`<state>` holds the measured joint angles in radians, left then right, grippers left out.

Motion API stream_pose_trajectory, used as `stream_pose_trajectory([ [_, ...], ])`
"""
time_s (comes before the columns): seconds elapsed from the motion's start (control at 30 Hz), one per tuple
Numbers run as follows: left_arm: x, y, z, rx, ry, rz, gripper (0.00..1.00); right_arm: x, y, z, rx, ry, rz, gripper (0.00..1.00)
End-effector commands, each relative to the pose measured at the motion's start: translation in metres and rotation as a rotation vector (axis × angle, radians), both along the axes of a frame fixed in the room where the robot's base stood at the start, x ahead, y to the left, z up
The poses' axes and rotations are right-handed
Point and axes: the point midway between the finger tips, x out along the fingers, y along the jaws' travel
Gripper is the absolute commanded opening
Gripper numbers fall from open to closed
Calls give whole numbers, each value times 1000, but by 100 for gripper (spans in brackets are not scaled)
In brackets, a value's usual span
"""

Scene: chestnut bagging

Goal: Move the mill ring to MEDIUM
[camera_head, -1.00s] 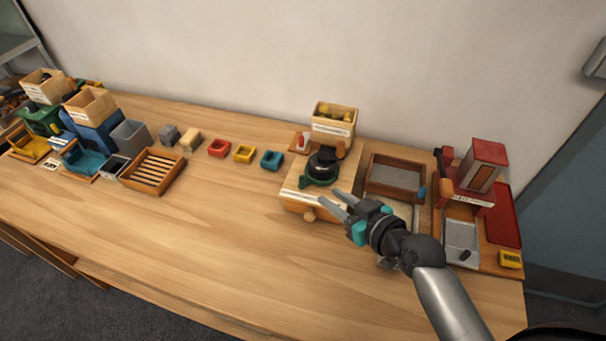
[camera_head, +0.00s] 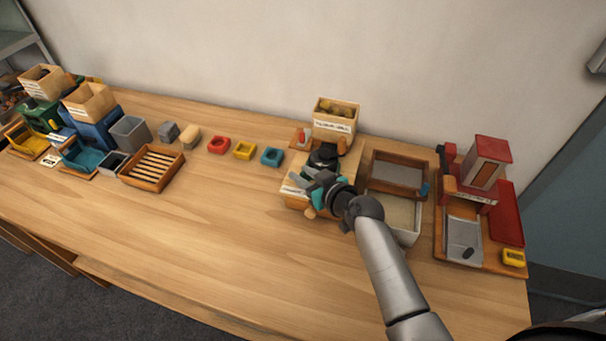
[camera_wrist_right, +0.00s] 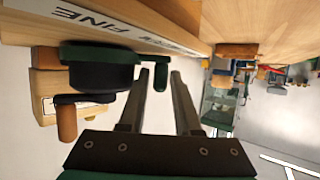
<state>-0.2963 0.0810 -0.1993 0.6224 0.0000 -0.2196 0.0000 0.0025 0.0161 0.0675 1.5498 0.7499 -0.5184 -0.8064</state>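The mill (camera_head: 296,200) is a wooden block in the head view, right of the table's middle. Its dark ring and top (camera_head: 323,156) show just behind my right gripper (camera_head: 296,180), which partly covers the mill. In the right wrist view, the dark green ring (camera_wrist_right: 95,55) lies left of my fingers (camera_wrist_right: 168,75), near a pale strip (camera_wrist_right: 110,22) reading "FINE" upside down. The left fingertip is close to a small green tab (camera_wrist_right: 160,73) on the ring; contact cannot be told. My left gripper is not in view.
A wooden crate (camera_head: 335,127) stands behind the mill. A sieve box (camera_head: 397,175) and a red machine (camera_head: 480,175) stand to the right. Red (camera_head: 219,145), yellow (camera_head: 244,151) and teal (camera_head: 271,157) cups sit to the left. The table's front middle is clear.

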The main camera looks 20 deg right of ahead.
Motion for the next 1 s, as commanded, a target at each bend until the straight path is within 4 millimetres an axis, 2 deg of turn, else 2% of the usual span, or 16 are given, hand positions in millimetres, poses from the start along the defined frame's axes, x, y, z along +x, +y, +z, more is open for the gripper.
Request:
stream_pose_trajectory([
  [0.27,-4,-1,0,-2,7,1,50,1,0,0,0,0,0,32],
  [0.5,-5,-1,0,-2,7,1,50,1,0,0,0,0,0,5],
  [0.57,-5,-1,0,-2,7,1,50,0,0,0,0,0,0,0],
  [1.0,-5,-1,0,-1,8,0,50,0,0,0,-1,1,-1,0],
])
